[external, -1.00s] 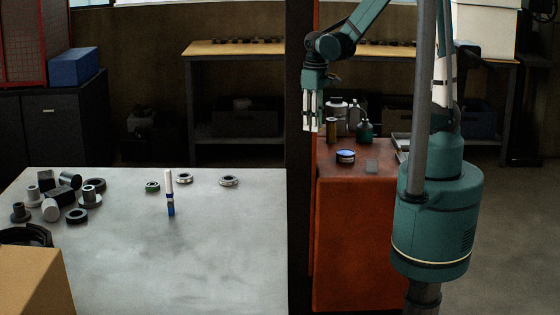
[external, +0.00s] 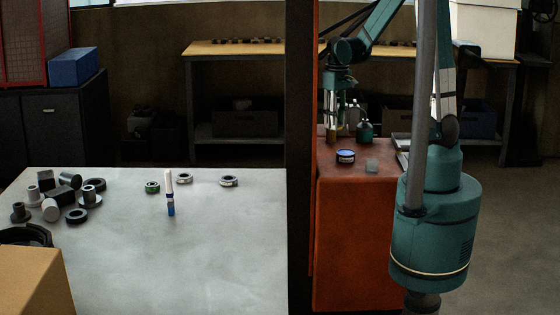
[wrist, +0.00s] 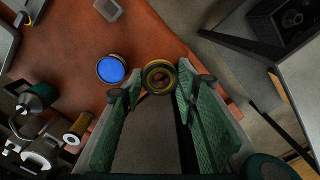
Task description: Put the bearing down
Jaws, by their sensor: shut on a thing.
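A round, brass-coloured bearing (wrist: 158,78) with a dark centre sits between the fingertips of my gripper (wrist: 157,88) in the wrist view. My gripper is shut on it, with one green finger on each side.
A blue-topped tin (external: 345,157) and a small grey block (external: 371,166) stand on the cabinet top. Bottles (external: 365,131) and a brass-coloured cylinder (external: 331,132) are close to my gripper. A dark post (external: 300,150) separates the grey table (external: 200,260), which holds several rings and parts.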

